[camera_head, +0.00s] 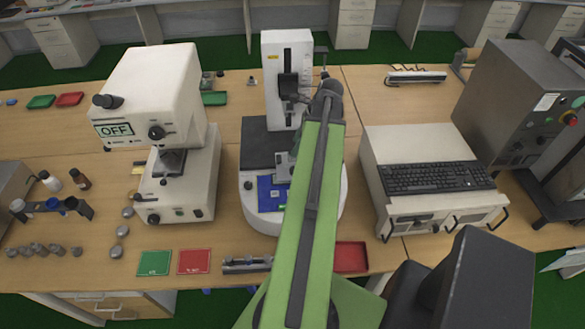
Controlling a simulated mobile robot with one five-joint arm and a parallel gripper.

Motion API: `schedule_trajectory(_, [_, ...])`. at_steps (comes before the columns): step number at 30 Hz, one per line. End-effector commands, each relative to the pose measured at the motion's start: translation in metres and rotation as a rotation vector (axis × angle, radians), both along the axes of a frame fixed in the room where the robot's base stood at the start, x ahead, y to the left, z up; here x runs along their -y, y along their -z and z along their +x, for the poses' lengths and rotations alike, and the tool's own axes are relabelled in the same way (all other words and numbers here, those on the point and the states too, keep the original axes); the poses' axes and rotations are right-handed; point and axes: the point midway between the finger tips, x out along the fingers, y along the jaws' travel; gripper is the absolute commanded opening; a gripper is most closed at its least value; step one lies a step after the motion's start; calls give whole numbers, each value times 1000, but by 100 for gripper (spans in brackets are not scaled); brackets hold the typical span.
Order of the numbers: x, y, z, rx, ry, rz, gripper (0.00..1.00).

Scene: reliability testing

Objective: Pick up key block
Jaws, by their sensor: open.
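No part is clearly recognisable as the key block. A low grey metal piece (247,264) lies at the bench's front edge, just left of my green arm; I cannot tell whether it is the key block. My arm rises from the bottom middle and reaches over the bench in front of a white tester (288,75). My gripper cannot be made out; the arm's own link hides what lies behind it. A grey metal part shows beside the arm above a blue plate (271,194), and I cannot tell what it belongs to.
A white machine marked OFF (155,90) stands left. A keyboard (436,177) lies on a white cabinet at right. Green (154,263) and red (194,261) mats lie at the front, with a red tray (350,257) right of my arm. Small weights and bottles stand at left.

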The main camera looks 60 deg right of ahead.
Motion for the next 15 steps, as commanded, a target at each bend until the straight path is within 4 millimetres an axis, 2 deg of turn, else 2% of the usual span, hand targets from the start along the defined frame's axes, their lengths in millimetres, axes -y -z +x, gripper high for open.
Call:
schedule_trajectory(7, [0,11,3,0,0,0,54])
schedule_trajectory(15, [-2,53,15,0,-1,0,54])
